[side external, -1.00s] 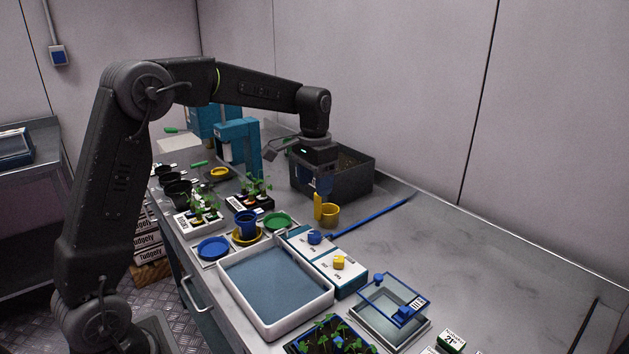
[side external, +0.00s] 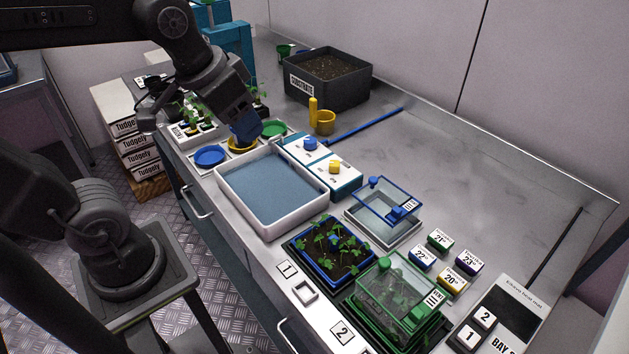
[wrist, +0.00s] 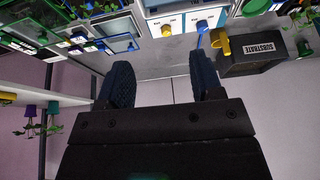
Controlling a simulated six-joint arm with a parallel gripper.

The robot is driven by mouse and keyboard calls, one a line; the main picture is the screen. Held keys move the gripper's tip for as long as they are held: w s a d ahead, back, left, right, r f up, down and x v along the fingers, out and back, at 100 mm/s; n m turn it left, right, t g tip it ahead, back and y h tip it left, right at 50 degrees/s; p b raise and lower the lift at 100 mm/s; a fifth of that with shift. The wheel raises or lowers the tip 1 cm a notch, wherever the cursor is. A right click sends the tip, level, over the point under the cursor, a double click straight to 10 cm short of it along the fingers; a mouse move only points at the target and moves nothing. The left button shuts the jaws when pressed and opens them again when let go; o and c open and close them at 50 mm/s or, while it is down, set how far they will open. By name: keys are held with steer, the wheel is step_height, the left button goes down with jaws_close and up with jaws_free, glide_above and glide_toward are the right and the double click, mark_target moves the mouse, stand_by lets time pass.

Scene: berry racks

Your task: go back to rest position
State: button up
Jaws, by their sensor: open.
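My gripper (side external: 240,120) hangs on the folded wrist at the upper left of the side view, in front of the yellow saucer (side external: 240,150) in the picture. It points down and to the right. In the wrist view the two dark blue fingers of my gripper (wrist: 163,78) stand wide apart with nothing between them. Behind them are the pale wall and, at the top, the inverted worktop. Blue shows above the yellow saucer; I cannot tell how much of it is the blue pot and how much is my fingers.
A blue rod (side external: 365,126) lies along the bench. A white-rimmed tray (side external: 222,194), seedling trays and covered boxes fill the front. The right rear worktop (side external: 460,170) is clear.

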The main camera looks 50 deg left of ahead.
steer(key=shift+t, duration=0.4)
steer(key=s, duration=0.1)
steer(key=s+f, duration=0.1)
steer(key=s+d, duration=0.1)
steer(key=shift+s+f, duration=0.35)
steer(key=shift+f, duration=0.05)
